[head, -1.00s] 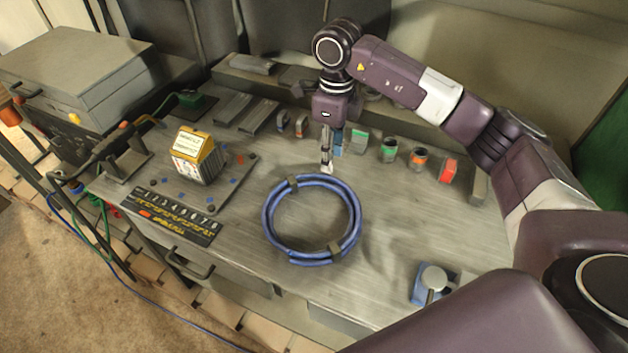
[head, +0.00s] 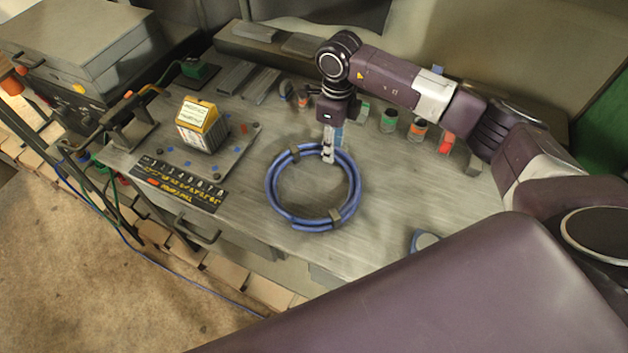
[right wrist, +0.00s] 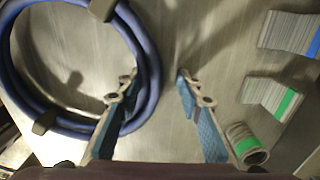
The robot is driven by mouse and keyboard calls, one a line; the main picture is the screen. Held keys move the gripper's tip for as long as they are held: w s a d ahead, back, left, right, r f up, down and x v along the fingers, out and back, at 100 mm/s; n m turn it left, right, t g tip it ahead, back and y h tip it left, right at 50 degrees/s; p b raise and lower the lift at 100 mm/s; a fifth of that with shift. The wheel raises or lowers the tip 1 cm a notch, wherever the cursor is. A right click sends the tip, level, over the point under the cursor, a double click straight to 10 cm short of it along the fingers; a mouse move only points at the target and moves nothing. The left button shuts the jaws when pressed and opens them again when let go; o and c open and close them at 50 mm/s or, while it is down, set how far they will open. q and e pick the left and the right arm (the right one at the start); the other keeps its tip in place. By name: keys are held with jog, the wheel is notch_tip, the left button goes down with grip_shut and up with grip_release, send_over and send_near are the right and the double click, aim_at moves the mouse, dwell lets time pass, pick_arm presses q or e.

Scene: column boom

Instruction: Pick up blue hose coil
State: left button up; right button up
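The blue hose coil (head: 357,190) lies flat on the grey workbench (head: 400,215), bound by dark clips. My right gripper (head: 328,157) is above the coil's far edge. In the right wrist view the coil (right wrist: 152,62) fills the left side, and my right gripper (right wrist: 158,76) is open there. One finger is over the coil's band and the other is outside the ring, with bare bench between that finger and the hose. Whether the fingers reach down to hose height is not clear. My left gripper is in no view.
A yellow-topped box (head: 203,125) stands on a plate left of the coil. A black numbered strip (head: 178,185) lies at the bench's front. Cans, one green-banded (head: 389,120), stand behind. A blue item (head: 424,241) is partly hidden by my arm.

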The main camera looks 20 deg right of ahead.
grip_shut()
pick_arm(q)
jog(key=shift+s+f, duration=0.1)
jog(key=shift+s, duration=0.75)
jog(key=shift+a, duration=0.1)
pick_arm(e)
jog(key=shift+r, duration=0.2)
